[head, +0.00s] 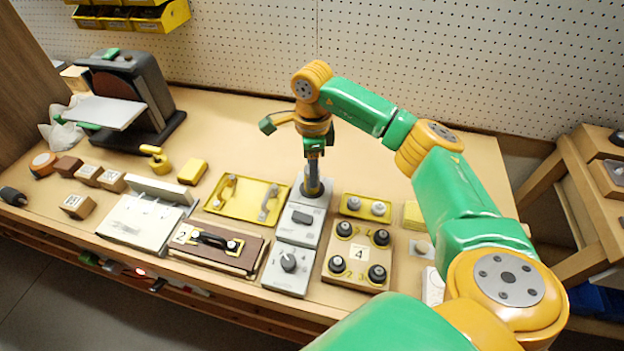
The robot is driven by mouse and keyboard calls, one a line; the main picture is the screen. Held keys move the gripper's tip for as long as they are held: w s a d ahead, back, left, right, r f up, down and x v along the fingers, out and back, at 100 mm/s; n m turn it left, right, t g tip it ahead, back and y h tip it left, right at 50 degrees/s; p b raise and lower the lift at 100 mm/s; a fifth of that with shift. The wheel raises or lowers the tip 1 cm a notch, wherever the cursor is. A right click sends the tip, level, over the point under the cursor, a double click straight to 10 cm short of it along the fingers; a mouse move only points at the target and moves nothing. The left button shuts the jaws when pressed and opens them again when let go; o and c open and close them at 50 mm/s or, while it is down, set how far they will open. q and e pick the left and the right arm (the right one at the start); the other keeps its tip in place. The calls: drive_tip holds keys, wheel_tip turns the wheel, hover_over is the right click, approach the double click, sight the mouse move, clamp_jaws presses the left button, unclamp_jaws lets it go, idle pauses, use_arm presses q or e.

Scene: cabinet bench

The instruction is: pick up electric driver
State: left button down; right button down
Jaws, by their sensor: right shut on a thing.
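My right gripper (313,157) points down over the far end of a grey stand (303,225) at the middle of the bench. It is shut on a slim upright thing, dark with a yellowish part, which I take to be the electric driver (313,182). The driver's lower end is at the round dark socket of the stand; I cannot tell whether it is seated in it or just above. The gripper hides the driver's upper part. My left gripper is not in view.
A yellow tray (238,212) lies left of the stand, and a board with several black knobs (344,275) lies right. A grey box with a dial (290,262) is in front. The bench behind the stand is clear.

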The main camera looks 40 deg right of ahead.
wheel_tip(320, 180, up, 10)
idle(0.6)
